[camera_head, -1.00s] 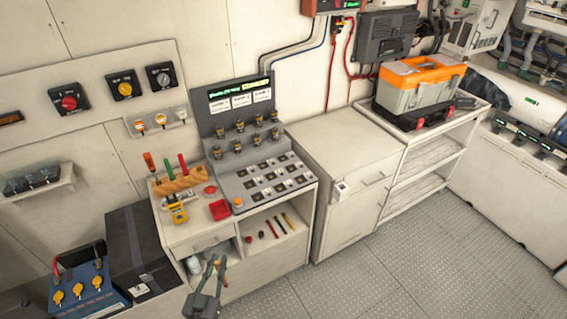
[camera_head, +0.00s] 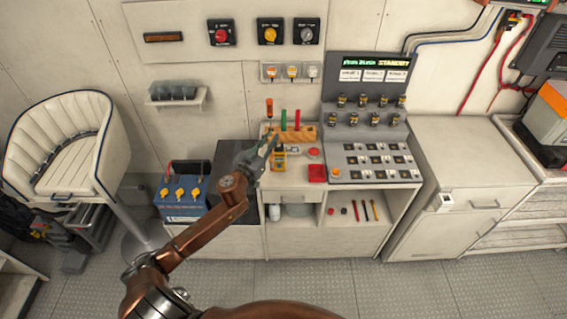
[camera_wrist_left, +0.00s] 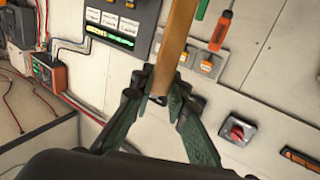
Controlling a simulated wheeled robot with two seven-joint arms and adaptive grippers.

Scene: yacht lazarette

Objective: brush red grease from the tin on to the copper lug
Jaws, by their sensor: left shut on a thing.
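My left gripper (camera_head: 262,152) is at the tool rack on the white counter. In the left wrist view the gripper (camera_wrist_left: 165,98) is shut on a flat wooden handle (camera_wrist_left: 175,45), which looks like the brush's. Its far end runs out of that view, and I cannot see bristles. A small round red thing (camera_head: 313,153), perhaps the grease tin, sits on the counter right of the gripper. A red square thing (camera_head: 317,173) lies just in front of it. I cannot make out the copper lug. My right gripper is not in view.
The wooden rack (camera_head: 307,133) holds upright orange, green and red handled tools. A yellow meter (camera_head: 279,160) stands close to the gripper. A grey console (camera_head: 372,160) fills the counter's right. A blue battery (camera_head: 180,214) and a black box (camera_head: 236,155) stand left.

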